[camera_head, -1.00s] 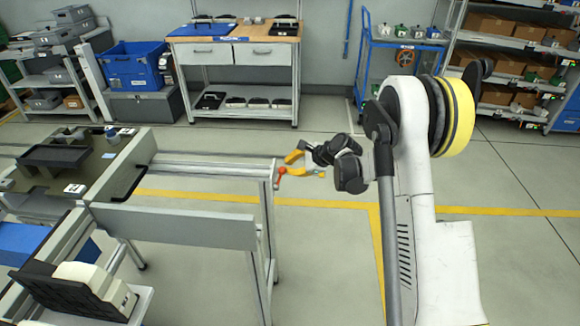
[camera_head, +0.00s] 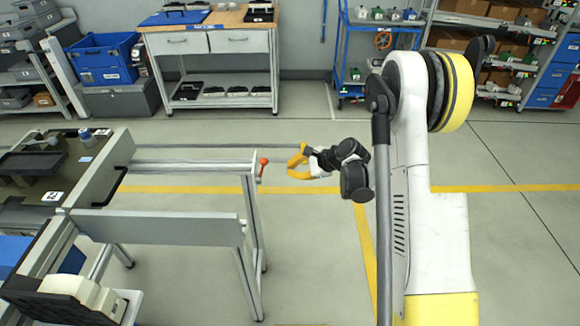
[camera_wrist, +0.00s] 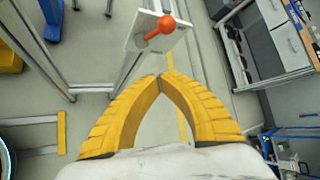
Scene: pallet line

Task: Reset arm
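My gripper (camera_head: 291,168) is at the end of my arm, in the middle of the head view. It is just right of the grey conveyor frame's end. In the wrist view its two yellow fingers (camera_wrist: 161,77) meet at the tips, with nothing held between them. The orange-red knob (camera_head: 263,160) stands on the conveyor frame's end post, apart from the fingers in the head view. In the wrist view the knob (camera_wrist: 167,22) shows on its pale plate beyond the fingertips.
A workbench with drawers (camera_head: 210,40), a blue trolley (camera_head: 343,60) and shelving (camera_head: 470,20) line the back. Open floor with yellow lines (camera_head: 190,189) lies between.

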